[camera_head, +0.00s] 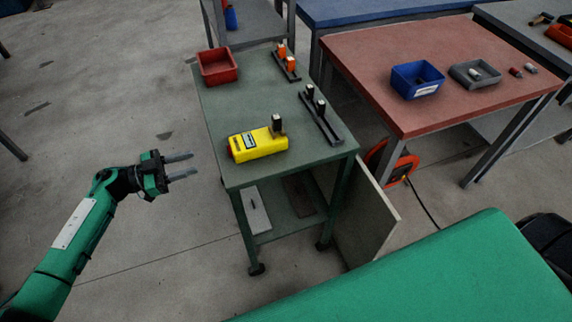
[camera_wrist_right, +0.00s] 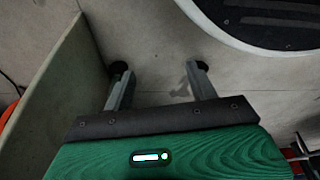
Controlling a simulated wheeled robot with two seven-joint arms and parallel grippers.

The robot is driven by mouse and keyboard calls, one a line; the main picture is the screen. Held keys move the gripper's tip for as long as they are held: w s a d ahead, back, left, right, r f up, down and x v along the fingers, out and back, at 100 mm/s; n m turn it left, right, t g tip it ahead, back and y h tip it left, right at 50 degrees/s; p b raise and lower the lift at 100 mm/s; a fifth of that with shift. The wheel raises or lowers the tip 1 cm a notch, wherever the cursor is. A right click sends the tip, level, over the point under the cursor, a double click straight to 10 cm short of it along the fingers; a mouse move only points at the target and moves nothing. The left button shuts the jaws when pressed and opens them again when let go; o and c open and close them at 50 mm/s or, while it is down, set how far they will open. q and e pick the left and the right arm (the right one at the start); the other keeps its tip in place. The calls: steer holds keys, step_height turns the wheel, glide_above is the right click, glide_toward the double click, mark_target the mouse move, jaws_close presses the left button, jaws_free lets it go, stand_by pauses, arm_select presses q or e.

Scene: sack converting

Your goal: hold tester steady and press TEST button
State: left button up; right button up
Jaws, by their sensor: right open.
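The yellow tester (camera_head: 262,146) lies on the near part of the green cart's top (camera_head: 225,110). It has a small pale display, a red end at the left, and a dark block with a light top standing at its right end. The TEST button cannot be made out at this size. My left gripper (camera_head: 192,163) is open and empty, to the left of the cart and apart from the tester. My right gripper (camera_wrist_right: 158,72) shows only in the right wrist view, open and empty over grey floor; the tester is not seen there.
A red bin (camera_head: 217,77) stands at the cart's far left corner. Dark racks with orange (camera_head: 287,62) and black-and-white pieces (camera_head: 318,112) lie along its right side. A red-topped table (camera_head: 365,62) with a blue bin (camera_head: 417,91) stands right. A panel (camera_head: 365,222) leans beside the cart.

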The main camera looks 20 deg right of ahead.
steer(key=w+a+r+t, duration=0.3)
steer(key=w+r+t, duration=0.1)
steer(key=w+r, duration=0.7)
steer(key=m+t, duration=0.2)
steer(key=t, duration=0.9)
glide_toward(277, 131)
steer(key=w, duration=1.1)
steer(key=shift+f, duration=0.15)
steer(key=shift+c, duration=0.5)
steer(key=c, duration=1.1)
arm_select(q)
jaws_close()
arm_select(e)
steer(key=shift+c, duration=0.3)
